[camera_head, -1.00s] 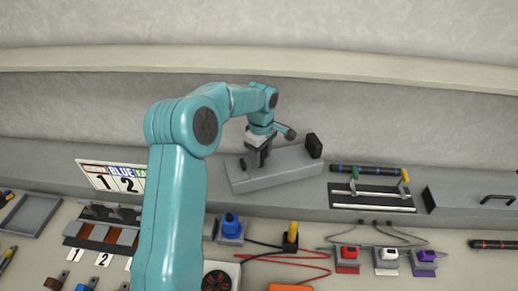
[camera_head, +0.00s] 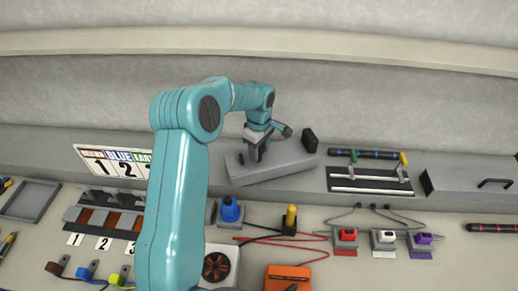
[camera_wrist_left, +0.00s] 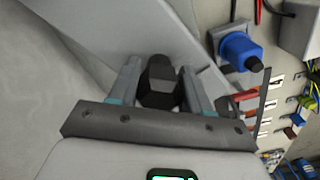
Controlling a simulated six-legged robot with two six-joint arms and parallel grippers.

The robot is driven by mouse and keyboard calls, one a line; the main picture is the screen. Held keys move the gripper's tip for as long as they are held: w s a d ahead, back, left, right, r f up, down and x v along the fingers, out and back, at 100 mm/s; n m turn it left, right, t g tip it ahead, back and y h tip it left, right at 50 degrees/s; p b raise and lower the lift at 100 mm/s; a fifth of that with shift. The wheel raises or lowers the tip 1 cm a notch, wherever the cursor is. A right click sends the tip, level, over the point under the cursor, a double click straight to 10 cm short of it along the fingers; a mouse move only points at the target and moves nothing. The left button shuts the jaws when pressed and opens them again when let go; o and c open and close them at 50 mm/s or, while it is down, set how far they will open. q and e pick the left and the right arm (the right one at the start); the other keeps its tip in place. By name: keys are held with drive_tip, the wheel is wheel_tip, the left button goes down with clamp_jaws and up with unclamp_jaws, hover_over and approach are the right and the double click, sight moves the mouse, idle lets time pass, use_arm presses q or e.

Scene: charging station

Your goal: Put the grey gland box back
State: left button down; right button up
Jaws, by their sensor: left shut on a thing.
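The grey gland box (camera_head: 285,163) is at the back ledge, left of the tool rack. It is a long grey block, turned a little, with a black block (camera_head: 309,140) at its right end. My left gripper (camera_head: 257,145) is over its left half, fingers pointing down. In the left wrist view its two fingers (camera_wrist_left: 160,88) are shut on a black upright part (camera_wrist_left: 160,80) of the grey box (camera_wrist_left: 95,30). I cannot tell whether the box's underside touches the ledge. My right gripper is not in view.
A blue connector (camera_head: 230,210) and yellow plug (camera_head: 291,217) are in front. A numbered sign (camera_head: 112,165) leans at left.

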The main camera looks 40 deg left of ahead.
use_arm(q)
drive_tip(key=shift+f, duration=0.15)
drive_tip(key=shift+a+f+b, duration=0.15)
drive_tip(key=shift+f+b, duration=0.05)
drive_tip(key=shift+b, duration=0.1)
drive_tip(key=shift+f, duration=0.25)
drive_tip(key=shift+c, duration=2.1)
unclamp_jaws()
drive_tip(key=shift+r, duration=0.1)
